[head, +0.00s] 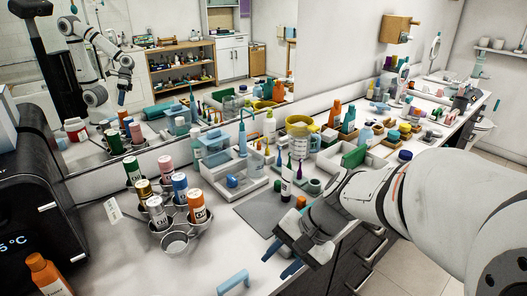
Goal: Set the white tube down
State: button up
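My gripper (281,258) is over the front edge of the counter, right of centre. Its two blue fingertips point down and left, with a gap between them and nothing visible in it. A slim white tube-like container (287,185) with a dark band stands upright on the counter behind the gripper, apart from the fingertips. I cannot tell for certain that it is the white tube. My forearm hides part of the counter to the right.
A grey mat (262,212) lies on the counter behind the gripper. A holder (174,243) with several cans stands to its left. A blue handle-like piece (233,281) is at the front. Bare counter (110,255) lies at left.

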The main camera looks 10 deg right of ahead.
jog(key=w+a+m+t+y, duration=0.2)
jog(key=w+m+y, duration=0.3)
jog(key=w+m, duration=0.2)
jog(key=m+t+h, duration=0.1)
jog(key=m+t, duration=1.2)
jog(key=m, duration=0.2)
send_near(287, 173)
jog(key=x, duration=0.2)
jog(key=shift+w+a+r+h, duration=0.15)
jog(key=shift+w+a+h, duration=0.15)
jog(key=shift+w, duration=0.1)
jog(key=x, duration=0.7)
jog(key=shift+w+p, duration=0.1)
jog(key=shift+p, duration=0.3)
grip_shut()
